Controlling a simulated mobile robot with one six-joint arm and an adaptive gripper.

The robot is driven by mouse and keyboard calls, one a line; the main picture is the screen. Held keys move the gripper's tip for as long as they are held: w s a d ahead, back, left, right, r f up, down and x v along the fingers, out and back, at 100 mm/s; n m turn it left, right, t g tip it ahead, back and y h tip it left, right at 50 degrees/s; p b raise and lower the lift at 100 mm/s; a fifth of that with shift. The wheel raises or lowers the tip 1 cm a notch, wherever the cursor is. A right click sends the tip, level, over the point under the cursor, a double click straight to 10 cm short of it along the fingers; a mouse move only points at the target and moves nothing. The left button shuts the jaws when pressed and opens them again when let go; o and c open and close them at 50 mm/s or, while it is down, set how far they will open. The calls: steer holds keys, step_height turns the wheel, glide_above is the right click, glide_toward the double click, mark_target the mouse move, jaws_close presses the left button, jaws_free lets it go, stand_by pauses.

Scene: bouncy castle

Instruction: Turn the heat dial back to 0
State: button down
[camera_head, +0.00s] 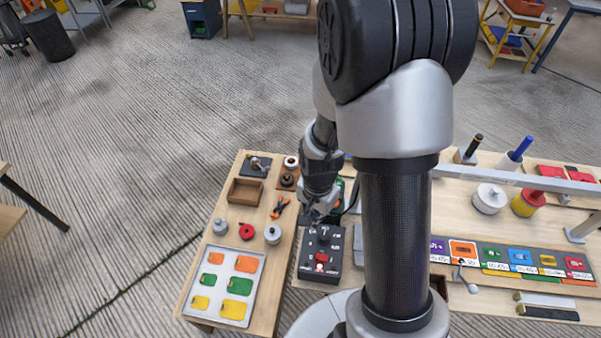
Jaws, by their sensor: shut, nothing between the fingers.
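A dark control box (332,272) stands on the table in front of my arm. A small dark knob (323,234), which looks like the heat dial, is on its far part, with a red part nearer to the camera. The dial's marks and pointer are too small to read. My gripper (317,217) is shut and empty, pointing down just above the far end of the box, close to the knob. I cannot tell whether the fingertips touch the knob. My own arm hides what lies to the right of the box.
On the left are a white tray (211,303) with coloured cards, several small weights or knobs, orange pliers (280,206) and a wooden box (245,191). On the right are coloured label cards, a white jar (489,198) and a long grey rail (520,180).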

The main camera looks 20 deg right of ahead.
mark_target(324, 237)
steer(key=shift+m, duration=0.4)
steer(key=f+b, duration=0.1)
steer(key=f, duration=0.2)
steer(key=f+b, duration=0.2)
steer(key=f, duration=0.1)
steer(key=f+b, duration=0.2)
steer(key=f, duration=0.1)
steer(key=shift+s+d+f, duration=0.2)
steer(key=shift+s+f, duration=0.1)
steer(key=shift+f, duration=0.05)
steer(key=shift+s, duration=0.2)
